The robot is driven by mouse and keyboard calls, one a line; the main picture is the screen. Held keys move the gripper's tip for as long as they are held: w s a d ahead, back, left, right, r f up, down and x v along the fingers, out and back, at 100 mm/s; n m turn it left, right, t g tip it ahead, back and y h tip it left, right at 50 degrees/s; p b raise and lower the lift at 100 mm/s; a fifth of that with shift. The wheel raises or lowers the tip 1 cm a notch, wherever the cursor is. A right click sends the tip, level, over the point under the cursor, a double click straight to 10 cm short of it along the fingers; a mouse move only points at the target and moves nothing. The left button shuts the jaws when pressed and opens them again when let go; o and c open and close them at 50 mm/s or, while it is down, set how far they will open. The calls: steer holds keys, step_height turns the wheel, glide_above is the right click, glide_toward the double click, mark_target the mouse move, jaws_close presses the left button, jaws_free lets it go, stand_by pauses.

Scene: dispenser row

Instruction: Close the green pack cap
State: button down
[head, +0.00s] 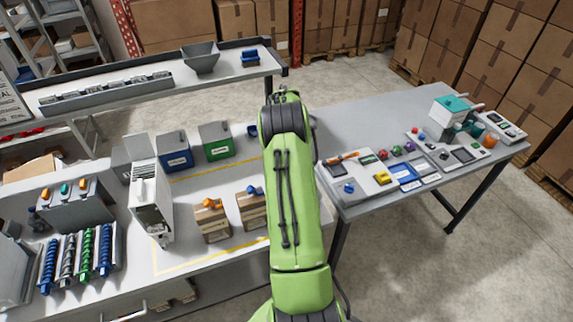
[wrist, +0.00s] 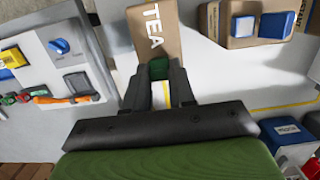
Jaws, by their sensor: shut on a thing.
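The green cap (wrist: 158,68) sits at the end of a brown pack (wrist: 154,30) marked TEA in the wrist view. My gripper (wrist: 158,82) is shut on the green cap, with one dark finger on each side of it. The fingers hide the cap's sides, and I cannot tell whether it is fully closed. In the head view my green arm covers the gripper, the green cap and its pack.
A brown pack with an orange cap (head: 212,204) and one with a blue cap (head: 252,191) stand left of my arm. A blue bin (head: 175,151) and a green bin (head: 215,141) stand behind. A panel with a blue knob (wrist: 59,46) is close by at left.

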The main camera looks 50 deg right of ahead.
steer(key=shift+f, duration=0.1)
steer(key=c, duration=0.9)
jaws_free()
steer(key=r, duration=0.5)
steer(key=w+r, duration=0.1)
steer(key=r, duration=0.4)
steer(key=w+d+r, duration=0.1)
steer(key=r, duration=0.4)
steer(key=shift+d+r, duration=0.1)
steer(key=shift+r, duration=0.25)
